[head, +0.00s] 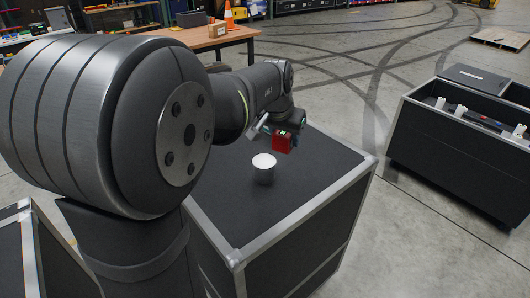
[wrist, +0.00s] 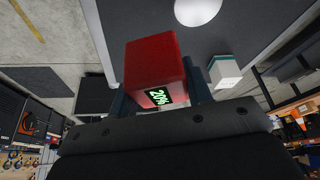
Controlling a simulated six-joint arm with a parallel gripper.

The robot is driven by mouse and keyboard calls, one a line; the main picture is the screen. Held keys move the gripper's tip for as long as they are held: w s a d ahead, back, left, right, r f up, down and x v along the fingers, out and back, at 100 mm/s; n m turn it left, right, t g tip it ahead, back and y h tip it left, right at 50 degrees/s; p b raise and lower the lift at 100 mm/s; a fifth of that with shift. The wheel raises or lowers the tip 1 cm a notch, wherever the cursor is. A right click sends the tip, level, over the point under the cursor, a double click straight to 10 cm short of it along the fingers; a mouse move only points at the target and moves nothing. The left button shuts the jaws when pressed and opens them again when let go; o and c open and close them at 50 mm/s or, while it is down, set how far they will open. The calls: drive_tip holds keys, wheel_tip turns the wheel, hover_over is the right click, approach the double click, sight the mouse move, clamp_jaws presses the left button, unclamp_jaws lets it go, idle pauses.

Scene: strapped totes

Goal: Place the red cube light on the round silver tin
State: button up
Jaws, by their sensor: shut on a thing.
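The red cube light (head: 282,142) is held up over the case top, above and a little right of the tin. It also shows in the wrist view (wrist: 153,62), with a lit display reading 20%. My gripper (head: 274,134) is shut on it; in the wrist view a dark finger lies on each side of the cube. The round silver tin (head: 264,168) stands upright on the dark case top, below the cube and apart from it. In the wrist view its pale round top (wrist: 197,8) is cut off by the upper edge.
The black case (head: 225,205) with silver edges has bare top around the tin. A white and teal object (wrist: 224,70) is right of the cube in the wrist view. An open case (head: 465,125) stands at right. A wooden table (head: 205,38) is behind.

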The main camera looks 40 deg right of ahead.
hover_over(268, 157)
drive_tip(key=a, duration=0.1)
drive_tip(key=f, duration=0.4)
drive_tip(key=shift+s+a, duration=0.2)
drive_tip(key=shift+f, duration=2.05)
drive_tip(key=o, duration=1.1)
drive_tip(key=shift+f, duration=0.15)
drive_tip(key=v, duration=1.2)
